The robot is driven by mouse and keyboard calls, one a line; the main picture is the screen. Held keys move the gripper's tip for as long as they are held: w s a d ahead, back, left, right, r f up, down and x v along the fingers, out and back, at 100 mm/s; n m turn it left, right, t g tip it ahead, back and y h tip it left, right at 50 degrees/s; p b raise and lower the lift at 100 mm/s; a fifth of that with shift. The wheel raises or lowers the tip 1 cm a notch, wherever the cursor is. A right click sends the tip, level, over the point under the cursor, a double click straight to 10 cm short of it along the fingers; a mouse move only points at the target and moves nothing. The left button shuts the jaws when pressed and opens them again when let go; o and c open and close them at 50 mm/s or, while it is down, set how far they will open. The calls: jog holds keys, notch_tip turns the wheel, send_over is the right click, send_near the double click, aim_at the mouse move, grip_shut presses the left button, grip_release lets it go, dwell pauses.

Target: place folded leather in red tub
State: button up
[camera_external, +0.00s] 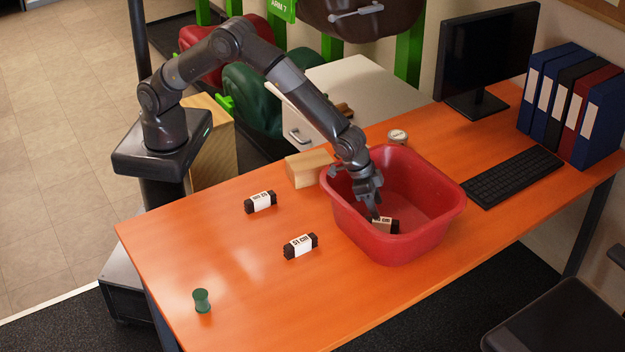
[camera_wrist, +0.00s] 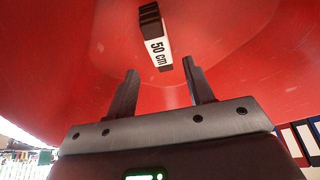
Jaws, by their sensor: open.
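The red tub (camera_external: 440,205) stands on the orange desk, and its inside fills most of the wrist view (camera_wrist: 90,60). A dark folded leather roll with a white label (camera_external: 391,225) lies inside the tub; in the wrist view its label (camera_wrist: 158,52) reads 50 cm. My gripper (camera_external: 374,211) is inside the tub, close above this roll. In the wrist view its two fingers (camera_wrist: 163,82) are open with nothing between them, and the roll is beyond the tips. Two similar labelled rolls, one nearer (camera_external: 300,246) and one farther back (camera_external: 260,202), lie on the desk left of the tub.
A wooden block (camera_external: 308,168) and a small round tin (camera_external: 397,136) are beside the tub's back edge. A green spool (camera_external: 201,300) stands at the front left. A keyboard (camera_external: 512,176), monitor (camera_external: 487,55) and binders (camera_external: 570,95) occupy the right. The desk's front left is mostly clear.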

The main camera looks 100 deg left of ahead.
jog(key=s+a+r, duration=0.8)
jog(key=s+r, duration=0.3)
jog(key=r, duration=0.2)
jog(key=s+a+r, duration=0.7)
jog(key=s+r, duration=0.4)
jog(key=r, duration=0.2)
jog(key=s+a, duration=0.3)
jog(key=s, duration=0.9)
jog(key=s+a+t, duration=0.1)
jog(key=s+a, duration=0.3)
jog(key=s, duration=0.9)
jog(key=shift+r, duration=0.3)
